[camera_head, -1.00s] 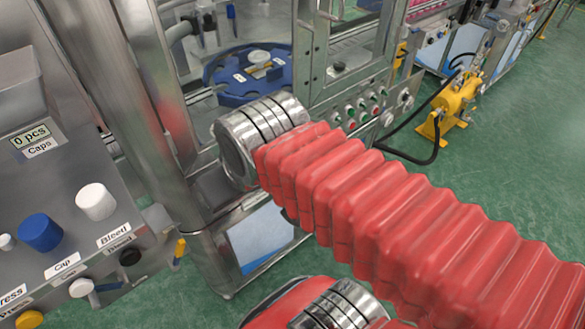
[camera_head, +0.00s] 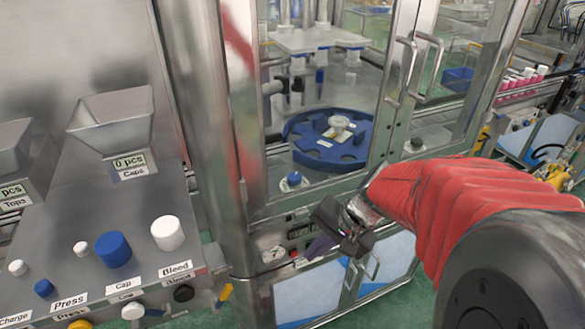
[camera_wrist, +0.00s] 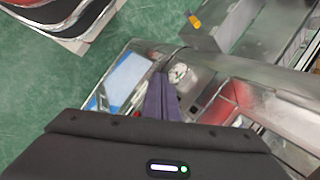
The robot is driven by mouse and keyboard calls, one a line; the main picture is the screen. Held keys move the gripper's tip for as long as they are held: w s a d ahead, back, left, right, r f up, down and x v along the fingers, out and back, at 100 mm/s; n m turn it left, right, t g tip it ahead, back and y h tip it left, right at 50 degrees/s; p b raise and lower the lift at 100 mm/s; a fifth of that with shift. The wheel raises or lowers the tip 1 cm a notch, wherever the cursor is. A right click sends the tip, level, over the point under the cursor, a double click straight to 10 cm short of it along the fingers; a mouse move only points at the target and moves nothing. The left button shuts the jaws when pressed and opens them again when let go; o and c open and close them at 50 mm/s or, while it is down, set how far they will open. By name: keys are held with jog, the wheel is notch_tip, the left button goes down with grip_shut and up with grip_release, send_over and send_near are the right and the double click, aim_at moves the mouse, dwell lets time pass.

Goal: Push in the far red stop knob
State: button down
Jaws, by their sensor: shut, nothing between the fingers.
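My gripper (camera_head: 316,248) is in front of the lower front panel of the glazed machine. Its purple fingers are shut and empty, and they also show together in the wrist view (camera_wrist: 160,82). A small red knob (camera_head: 293,253) shows on that panel, just left of the fingers, beside a round white gauge (camera_head: 272,254). The gauge also shows in the wrist view (camera_wrist: 179,73), just right of the fingertips. I cannot tell whether the fingers touch the panel.
Behind the glass stands a blue rotary table (camera_head: 328,158). Door handles (camera_head: 402,75) stick out above my wrist. At left is a console with a large blue knob (camera_head: 113,249), a white knob (camera_head: 167,233) and metal hoppers (camera_head: 113,118). Green floor shows below the machine.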

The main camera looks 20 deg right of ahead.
jog(key=s+d+f+m+t+h, duration=0.1)
jog(key=d+f+m+t, duration=0.4)
jog(key=d+f+m, duration=1.2)
jog(key=s+d, duration=0.1)
jog(key=d, duration=0.3)
jog(key=shift+d+f, duration=0.2)
jog(key=shift+d, duration=0.05)
jog(key=shift+w, duration=0.15)
